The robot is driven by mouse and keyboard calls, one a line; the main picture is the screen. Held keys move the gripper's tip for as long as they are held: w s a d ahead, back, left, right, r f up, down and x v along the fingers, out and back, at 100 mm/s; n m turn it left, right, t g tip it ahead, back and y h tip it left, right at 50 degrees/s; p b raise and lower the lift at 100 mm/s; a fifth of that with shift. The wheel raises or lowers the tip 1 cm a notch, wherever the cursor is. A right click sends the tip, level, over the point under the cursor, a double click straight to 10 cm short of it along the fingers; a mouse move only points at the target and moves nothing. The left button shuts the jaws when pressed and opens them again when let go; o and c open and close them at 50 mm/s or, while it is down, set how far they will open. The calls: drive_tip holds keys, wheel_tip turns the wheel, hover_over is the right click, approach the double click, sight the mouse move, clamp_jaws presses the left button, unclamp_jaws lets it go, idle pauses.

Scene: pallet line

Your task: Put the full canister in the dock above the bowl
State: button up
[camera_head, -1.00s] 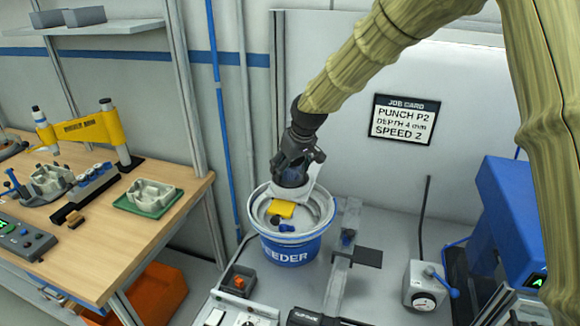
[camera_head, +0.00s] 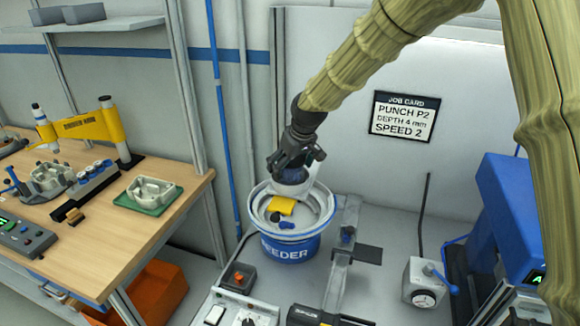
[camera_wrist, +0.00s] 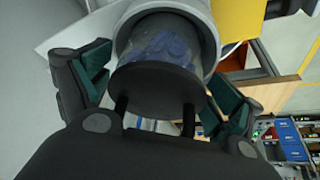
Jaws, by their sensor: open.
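The full canister (camera_head: 292,176) is a clear cylinder with blue pieces inside and a dark end cap. In the wrist view the canister (camera_wrist: 160,50) stands in the round grey cup of the dock (camera_wrist: 208,35), its cap toward me. In the head view the white dock (camera_head: 312,194) is above the feeder bowl (camera_head: 328,212). My gripper (camera_head: 298,158) is over the canister. In the wrist view the gripper (camera_wrist: 160,82) has its green-padded fingers spread on both sides of the cap, with gaps visible. The canister's lower end is hidden in the cup.
The bowl holds a yellow piece (camera_head: 282,206) and small dark and blue pieces. A rail fixture (camera_head: 345,250) stands right of the bowl, and a switch box (camera_head: 239,277) is in front. A wooden bench (camera_head: 150,225) with fixtures is at left, a blue machine (camera_head: 510,215) at right.

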drive_tip(key=shift+r, duration=0.65)
drive_tip(key=shift+s+d+r, duration=0.1)
drive_tip(key=shift+s+r, duration=0.05)
drive_tip(key=shift+r, duration=0.05)
drive_tip(key=b+v, duration=0.3)
drive_tip(key=v, duration=0.8)
drive_tip(key=shift+b, duration=0.35)
drive_tip(key=shift+s, duration=0.1)
drive_tip(key=shift+c, duration=0.4)
